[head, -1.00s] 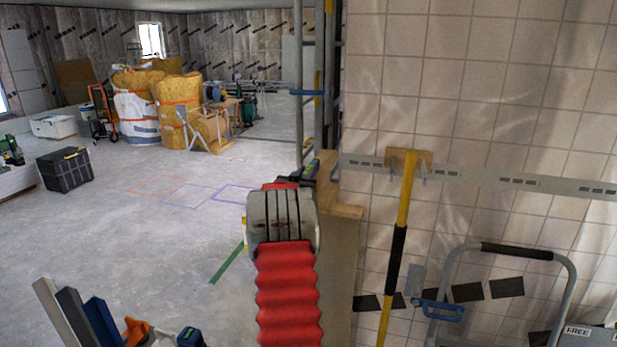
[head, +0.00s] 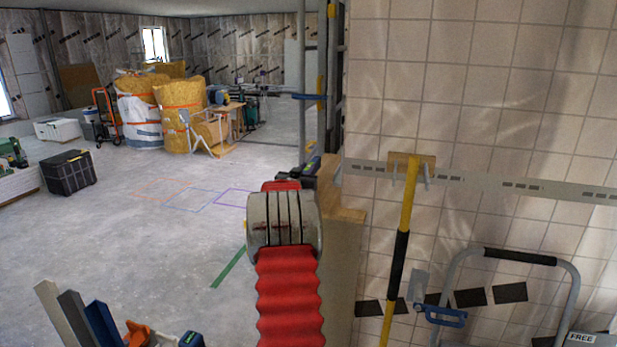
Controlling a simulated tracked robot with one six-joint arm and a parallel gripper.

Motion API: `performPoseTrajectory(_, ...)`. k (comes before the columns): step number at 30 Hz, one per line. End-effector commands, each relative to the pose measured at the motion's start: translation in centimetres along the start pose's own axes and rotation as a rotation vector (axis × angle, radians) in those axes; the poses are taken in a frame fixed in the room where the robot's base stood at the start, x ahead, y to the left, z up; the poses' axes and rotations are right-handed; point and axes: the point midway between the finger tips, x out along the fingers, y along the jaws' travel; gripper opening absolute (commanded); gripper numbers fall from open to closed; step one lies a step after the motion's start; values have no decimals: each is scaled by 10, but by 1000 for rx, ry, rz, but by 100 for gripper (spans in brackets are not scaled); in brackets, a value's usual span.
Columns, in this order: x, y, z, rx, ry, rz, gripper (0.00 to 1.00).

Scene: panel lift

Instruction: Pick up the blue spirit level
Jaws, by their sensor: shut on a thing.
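My gripper (head: 297,177) is small and dark beyond my red and grey arm, at the left edge of the wooden ledge. My arm hides most of it. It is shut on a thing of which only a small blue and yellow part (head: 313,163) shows. This looks like the end of the blue spirit level, but its length is hidden. A separate dark blue bar (head: 101,323) leans beside a grey and a dark bar at the lower left.
A wooden ledge (head: 342,207) and the tiled wall (head: 450,90) stand close on the right. A metal rail (head: 470,180) crosses the wall, with a yellow pole (head: 402,235) in front. Scaffold poles (head: 322,80) rise behind my gripper. The floor at left is largely clear.

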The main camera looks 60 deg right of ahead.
Motion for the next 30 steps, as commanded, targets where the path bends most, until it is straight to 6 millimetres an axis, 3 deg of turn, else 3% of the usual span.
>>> performPoseTrajectory(6,0,0,-45,3,6,1,0)
performPoseTrajectory(24,-28,-139,-40,2,2,-3,0)
performPoseTrajectory(30,-34,-174,-41,2,2,-1,0)
